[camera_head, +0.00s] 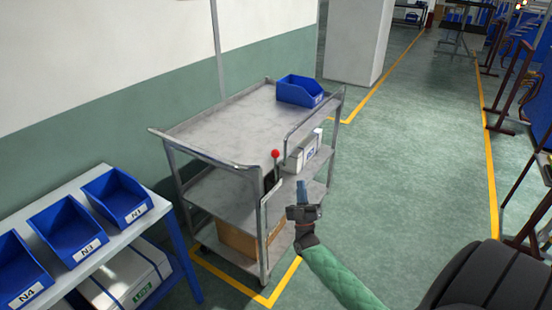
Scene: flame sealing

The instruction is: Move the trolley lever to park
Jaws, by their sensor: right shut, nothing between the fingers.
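The metal trolley (222,125) stands against the wall inside a yellow floor outline. Its lever has a red ball knob (275,154) at the near right corner, just beside the top shelf's edge. The lever stands upright, its lower part running down a dark and pale plate (267,185). My right gripper (302,186) is shut and empty. It points up, right of and slightly below the red knob, apart from it in the picture. My left gripper is not in view.
A blue bin (299,91) sits on the trolley top; a white box (303,152) and a cardboard box (238,243) are on lower shelves. A table with blue bins (65,231) stands at left. The green floor (420,170) at right is clear.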

